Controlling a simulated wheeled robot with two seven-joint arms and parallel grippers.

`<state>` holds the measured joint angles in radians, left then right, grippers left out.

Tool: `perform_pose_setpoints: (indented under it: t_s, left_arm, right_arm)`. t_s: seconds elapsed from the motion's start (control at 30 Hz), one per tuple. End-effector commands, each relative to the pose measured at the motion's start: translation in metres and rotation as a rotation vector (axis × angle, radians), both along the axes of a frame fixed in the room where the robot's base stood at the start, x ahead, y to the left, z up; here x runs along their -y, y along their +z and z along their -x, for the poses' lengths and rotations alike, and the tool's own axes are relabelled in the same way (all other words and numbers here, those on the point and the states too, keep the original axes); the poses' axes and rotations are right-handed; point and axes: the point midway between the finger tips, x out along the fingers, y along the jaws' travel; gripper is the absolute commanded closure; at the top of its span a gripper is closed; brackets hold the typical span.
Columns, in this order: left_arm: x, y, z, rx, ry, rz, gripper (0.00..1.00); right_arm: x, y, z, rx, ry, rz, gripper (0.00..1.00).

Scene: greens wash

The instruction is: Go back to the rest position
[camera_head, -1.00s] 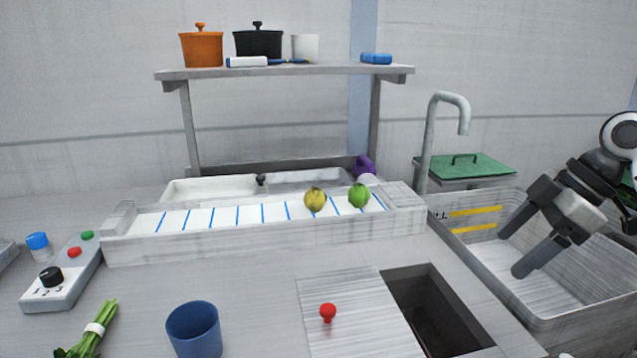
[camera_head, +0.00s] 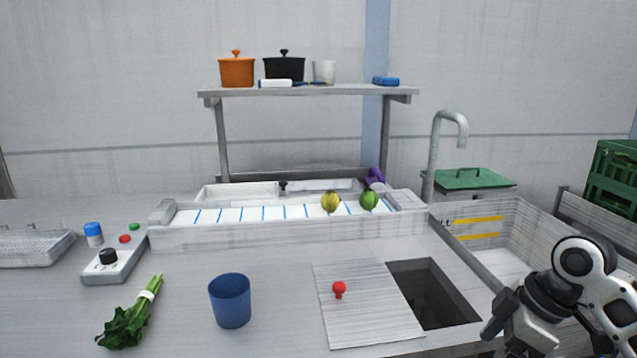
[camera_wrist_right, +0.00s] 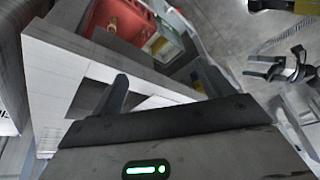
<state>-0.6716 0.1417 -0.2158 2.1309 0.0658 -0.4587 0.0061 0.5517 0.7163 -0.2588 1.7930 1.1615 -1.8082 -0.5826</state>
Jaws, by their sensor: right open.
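My right gripper (camera_head: 502,342) is low at the right of the head view, in front of the sink basin (camera_head: 497,262). Its arm comes in from the lower right, and the bottom edge cuts it off. In the right wrist view its dark fingers (camera_wrist_right: 160,92) stand apart with nothing seen between them. My left gripper does not show in the head view.
A blue cup (camera_head: 230,302), leafy greens (camera_head: 132,318) and a control box (camera_head: 117,262) stand on the counter. An open hatch (camera_head: 432,292) lies beside a red-knobbed panel (camera_head: 370,325). A tap (camera_head: 433,160) rises behind the sink. A green crate (camera_head: 612,175) is at right.

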Motion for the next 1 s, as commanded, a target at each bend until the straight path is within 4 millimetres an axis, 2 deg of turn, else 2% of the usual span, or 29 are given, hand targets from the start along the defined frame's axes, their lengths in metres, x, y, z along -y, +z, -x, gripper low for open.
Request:
perform_pose_setpoints:
  t_s: [0.03, 0.17, 0.23, 0.3, 0.4, 0.57, 0.83, 1.0]
  left_arm:
    - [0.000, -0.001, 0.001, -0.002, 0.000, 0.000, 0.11]
    - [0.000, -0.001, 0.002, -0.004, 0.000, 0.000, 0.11]
    - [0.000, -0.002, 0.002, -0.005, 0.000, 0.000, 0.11]
    - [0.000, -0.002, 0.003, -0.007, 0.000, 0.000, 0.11]
    - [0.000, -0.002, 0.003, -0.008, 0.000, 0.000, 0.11]
    - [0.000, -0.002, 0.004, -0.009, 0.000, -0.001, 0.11]
    - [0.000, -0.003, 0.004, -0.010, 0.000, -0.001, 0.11]
    - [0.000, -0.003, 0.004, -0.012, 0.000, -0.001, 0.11]
  right_arm:
    - [-0.011, -0.019, 0.009, -0.015, -0.015, 0.005, 0.21]
    - [-0.038, -0.067, 0.037, -0.031, -0.098, 0.025, 0.21]
    - [-0.055, -0.094, 0.061, -0.035, -0.174, 0.029, 0.21]
    - [-0.069, -0.115, 0.087, -0.035, -0.271, 0.030, 0.21]
    - [-0.080, -0.133, 0.121, -0.033, -0.417, 0.032, 0.21]
    - [-0.081, -0.143, 0.164, -0.029, -0.624, 0.043, 0.21]
    - [-0.063, -0.139, 0.221, -0.019, -0.928, 0.096, 0.21]
    - [-0.077, -0.155, 0.195, 0.091, -0.901, -0.011, 0.21]
